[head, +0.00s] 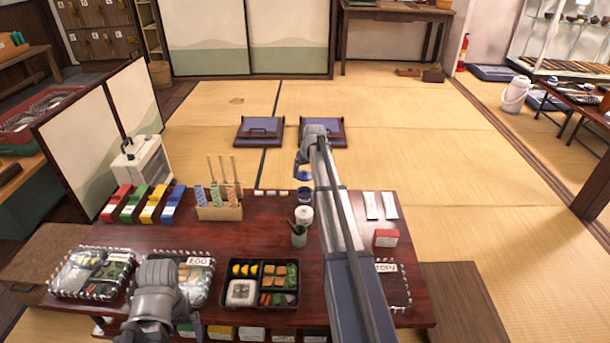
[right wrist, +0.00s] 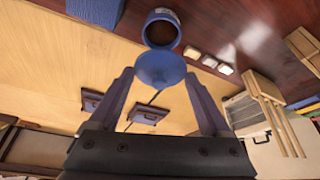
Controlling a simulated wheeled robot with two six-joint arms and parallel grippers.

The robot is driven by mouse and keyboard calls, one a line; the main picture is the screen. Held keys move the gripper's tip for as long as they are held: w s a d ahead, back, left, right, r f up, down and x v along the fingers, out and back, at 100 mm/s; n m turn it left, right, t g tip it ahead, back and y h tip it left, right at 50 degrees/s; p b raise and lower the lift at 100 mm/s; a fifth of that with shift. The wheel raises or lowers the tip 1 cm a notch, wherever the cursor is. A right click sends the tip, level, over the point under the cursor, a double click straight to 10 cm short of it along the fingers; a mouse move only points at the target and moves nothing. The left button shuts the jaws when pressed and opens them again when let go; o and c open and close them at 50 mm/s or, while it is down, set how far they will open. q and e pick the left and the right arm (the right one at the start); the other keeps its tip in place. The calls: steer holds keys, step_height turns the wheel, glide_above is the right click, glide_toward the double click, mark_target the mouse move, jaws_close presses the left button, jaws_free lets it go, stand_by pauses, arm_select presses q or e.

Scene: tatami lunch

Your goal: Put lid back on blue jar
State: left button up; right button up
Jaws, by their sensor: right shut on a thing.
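The blue jar (head: 305,194) stands open on the dark red table, near its far edge. In the right wrist view its dark round mouth (right wrist: 162,30) faces me, with blue around it. The blue lid (right wrist: 162,68) is between the fingers of my right gripper (right wrist: 159,76), which is shut on it. In the head view the lid (head: 304,174) is held above and just beyond the jar, apart from it. My right gripper (head: 302,160) is partly hidden behind my arm. My left arm shows at the lower left, but its gripper fingers do not show.
A white jar (head: 304,215) and a green cup (head: 299,237) with sticks stand close in front of the blue jar. A wooden holder (head: 220,212) is to the left. Small white blocks (head: 270,193) lie along the far edge. Open tatami lies beyond the table.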

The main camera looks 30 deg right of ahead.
steer(key=shift+f, duration=0.1)
step_height(320, 180, down, 6)
steer(key=b, duration=0.6)
steer(key=shift+f, duration=0.15)
steer(key=shift+f+b, duration=0.15)
steer(key=shift+b, duration=0.2)
stand_by(1.6)
steer(key=o, duration=1.1)
steer(key=shift+o, duration=0.2)
steer(key=shift+r+p, duration=3.55)
steer(key=shift+r, duration=0.05)
